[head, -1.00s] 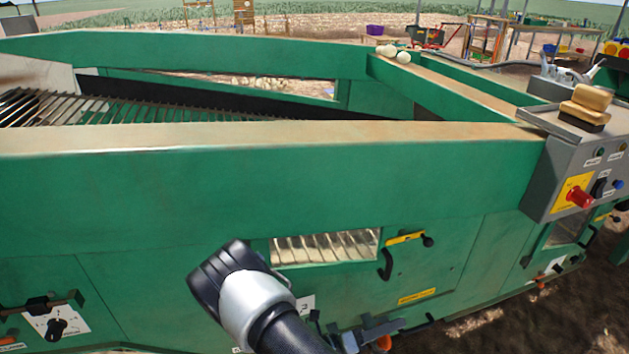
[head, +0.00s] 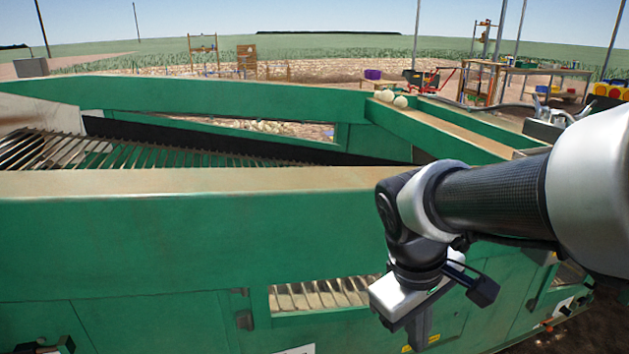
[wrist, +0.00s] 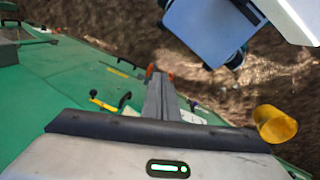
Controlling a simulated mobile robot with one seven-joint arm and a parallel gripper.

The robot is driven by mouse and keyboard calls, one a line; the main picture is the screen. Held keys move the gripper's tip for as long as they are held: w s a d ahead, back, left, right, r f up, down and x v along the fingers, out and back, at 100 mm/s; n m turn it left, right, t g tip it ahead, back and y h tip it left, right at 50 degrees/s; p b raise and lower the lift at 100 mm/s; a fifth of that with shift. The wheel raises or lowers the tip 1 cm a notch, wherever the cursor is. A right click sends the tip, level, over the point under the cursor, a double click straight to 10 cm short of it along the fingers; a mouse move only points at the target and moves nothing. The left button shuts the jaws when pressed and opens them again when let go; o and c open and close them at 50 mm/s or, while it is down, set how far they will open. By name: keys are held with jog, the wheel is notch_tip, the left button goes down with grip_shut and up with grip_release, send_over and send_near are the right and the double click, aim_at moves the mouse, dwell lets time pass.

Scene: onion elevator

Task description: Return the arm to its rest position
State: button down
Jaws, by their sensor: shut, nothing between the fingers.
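My arm reaches in from the right edge in the head view, above the near side of the green machine (head: 150,235). My gripper (head: 418,335) hangs down from the wrist in front of the machine's side panel, to the right of its slatted window (head: 320,294). In the wrist view my gripper's fingers (wrist: 160,97) are together with nothing between them. The fingers appear apart from the machine, though the gap is hard to judge.
Pale onions (head: 391,98) lie on the machine's far right rail. The arm hides most of the machine's right end. In the wrist view a yellow handle (wrist: 106,106) shows on the green panel, and a yellow cylinder (wrist: 276,124) at right. Bare soil (wrist: 110,22) lies beside the machine.

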jog(key=s+a+r+m+t+y+p, duration=0.1)
jog(key=s+r+m+t+p, duration=0.1)
jog(key=r+p, duration=1.1)
jog(key=s+r+m+t+y+p, duration=0.1)
jog(key=r+m+p, duration=0.3)
jog(key=r+p, duration=0.8)
notch_tip(320, 180, up, 8)
jog(key=shift+s+a+t+p, duration=0.35)
jog(key=shift+s+a+t, duration=0.05)
jog(key=shift+t, duration=0.4)
